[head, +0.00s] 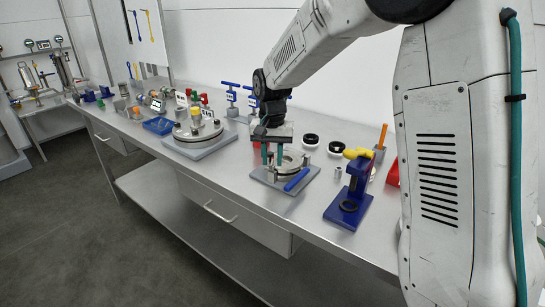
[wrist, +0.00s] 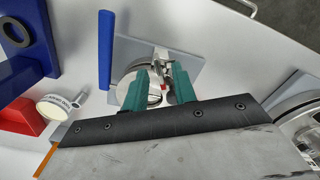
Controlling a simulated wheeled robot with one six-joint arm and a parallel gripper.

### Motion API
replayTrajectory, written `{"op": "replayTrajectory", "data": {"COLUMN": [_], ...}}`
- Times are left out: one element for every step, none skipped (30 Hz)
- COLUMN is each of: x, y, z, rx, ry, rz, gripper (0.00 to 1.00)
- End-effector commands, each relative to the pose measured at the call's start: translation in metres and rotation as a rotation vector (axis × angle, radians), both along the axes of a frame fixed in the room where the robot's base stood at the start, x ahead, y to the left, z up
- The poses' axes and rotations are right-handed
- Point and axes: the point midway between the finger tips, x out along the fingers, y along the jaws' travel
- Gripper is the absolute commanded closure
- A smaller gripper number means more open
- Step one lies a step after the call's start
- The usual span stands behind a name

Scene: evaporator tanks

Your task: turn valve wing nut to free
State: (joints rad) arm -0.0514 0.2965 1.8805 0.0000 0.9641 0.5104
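The valve (head: 291,160) is a round silver metal body with a clamp ring, on a grey base plate (head: 265,175). A blue lever handle (head: 297,180) lies beside it. In the wrist view the valve (wrist: 125,92) sits below my gripper, with the blue handle (wrist: 105,50) at upper left. My gripper (head: 272,163) points down over the left side of the valve. Its two teal fingers (wrist: 160,72) stand apart on either side of small silver clamp parts. The wing nut is not clearly distinguishable; the fingers partly hide that area. I cannot tell whether they touch it.
A blue stand with a yellow-topped clamp (head: 352,190) is to the right. Black rings (head: 310,139) lie behind the valve. A round lidded vessel (head: 190,135) on a grey plate stands to the left, with a blue tray (head: 158,126) beyond. The bench's front edge is close.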

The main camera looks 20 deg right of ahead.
Motion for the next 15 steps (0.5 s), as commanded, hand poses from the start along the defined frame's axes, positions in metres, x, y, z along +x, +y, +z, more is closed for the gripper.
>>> {"op": "replayTrajectory", "data": {"x": [0.0, -0.0001, -0.0001, -0.0001, -0.0001, 0.0, 0.0, 0.0, -0.0001, -0.0001, -0.0001, -0.0001, -0.0001, -0.0001, -0.0001], "y": [0.0001, 0.0002, 0.0003, 0.0003, 0.0003, 0.0004, 0.0004, 0.0004, 0.0004, 0.0004, 0.0004, 0.0004, 0.0004, 0.0004, 0.0004], "z": [-0.0012, -0.0014, -0.0015, -0.0014, -0.0014, -0.0013, -0.0013, -0.0013, -0.0013, -0.0012, -0.0012, -0.0012, -0.0012, -0.0011, -0.0011], "rx": [0.0, 0.0, 0.0, 0.0, 0.0, 0.0, 0.0, 0.0, 0.0, 0.0, 0.0, 0.0, 0.0, 0.0, 0.0], "ry": [0.0, 0.0, 0.0, 0.0, 0.0, 0.0, 0.0, 0.0, 0.0, 0.0, 0.0, 0.0, 0.0, 0.0, 0.0], "rz": [0.0, 0.0, 0.001, 0.001, 0.001, 0.001, 0.001, 0.001, 0.001, 0.001, 0.001, 0.001, 0.001, 0.001, 0.002], "gripper": [0.73, 0.73, 0.73, 0.73, 0.73, 0.73, 0.73, 0.78, 0.89, 0.98, 1.0, 1.0, 1.0, 1.0, 1.0]}}
